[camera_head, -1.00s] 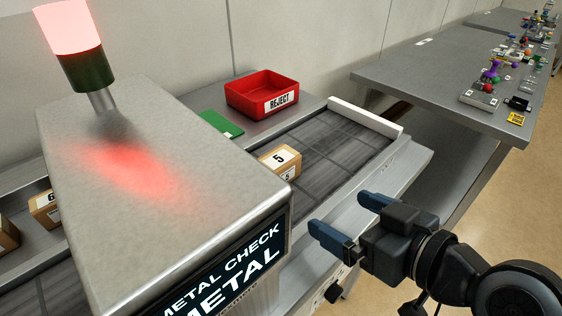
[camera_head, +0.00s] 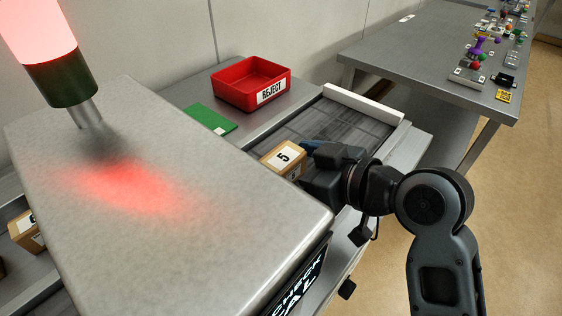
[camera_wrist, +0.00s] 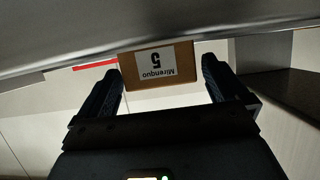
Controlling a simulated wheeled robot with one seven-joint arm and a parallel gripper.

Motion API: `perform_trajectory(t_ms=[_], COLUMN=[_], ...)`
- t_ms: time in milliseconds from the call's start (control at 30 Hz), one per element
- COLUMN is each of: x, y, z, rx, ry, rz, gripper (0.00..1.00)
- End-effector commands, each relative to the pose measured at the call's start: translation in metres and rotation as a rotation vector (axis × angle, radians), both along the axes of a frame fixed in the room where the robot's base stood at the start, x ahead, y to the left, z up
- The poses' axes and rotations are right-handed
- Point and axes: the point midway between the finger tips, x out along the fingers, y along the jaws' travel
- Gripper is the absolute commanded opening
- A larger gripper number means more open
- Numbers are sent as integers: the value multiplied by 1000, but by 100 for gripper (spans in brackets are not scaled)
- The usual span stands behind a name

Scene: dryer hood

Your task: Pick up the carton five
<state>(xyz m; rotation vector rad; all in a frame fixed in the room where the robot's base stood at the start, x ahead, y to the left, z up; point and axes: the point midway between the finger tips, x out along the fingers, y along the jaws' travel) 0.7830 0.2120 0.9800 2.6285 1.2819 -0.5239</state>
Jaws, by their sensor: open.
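Carton five (camera_head: 284,157) is a small brown box with a white label reading 5. It sits on the dark conveyor belt (camera_head: 350,126) just past the metal-check hood. In the wrist view the carton (camera_wrist: 158,64) appears upside down, ahead of and between the two blue-black fingers. My gripper (camera_head: 310,152) is at the carton's right side in the head view, and its fingers are open. In the wrist view my gripper (camera_wrist: 165,85) has a gap on each side of the carton. The near finger is partly hidden in the head view.
The metal-check hood (camera_head: 170,190) with a lit red lamp (camera_head: 38,35) stands close on the left. A red REJECT bin (camera_head: 250,83) and a green sheet (camera_head: 208,118) lie behind the belt. A white end stop (camera_head: 362,104) closes the belt. Another carton (camera_head: 27,232) is left of the hood.

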Motion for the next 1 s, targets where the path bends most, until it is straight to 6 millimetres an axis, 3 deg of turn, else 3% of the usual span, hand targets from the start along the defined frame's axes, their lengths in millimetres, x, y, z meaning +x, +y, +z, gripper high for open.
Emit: perform_trajectory(t_ms=[200, 467, 1000], x=[13, 14, 14], y=[16, 17, 17], z=[-8, -9, -9], rx=[-1, -1, 0], ry=[0, -1, -2], rz=[0, -1, -1], gripper=[100, 99, 47])
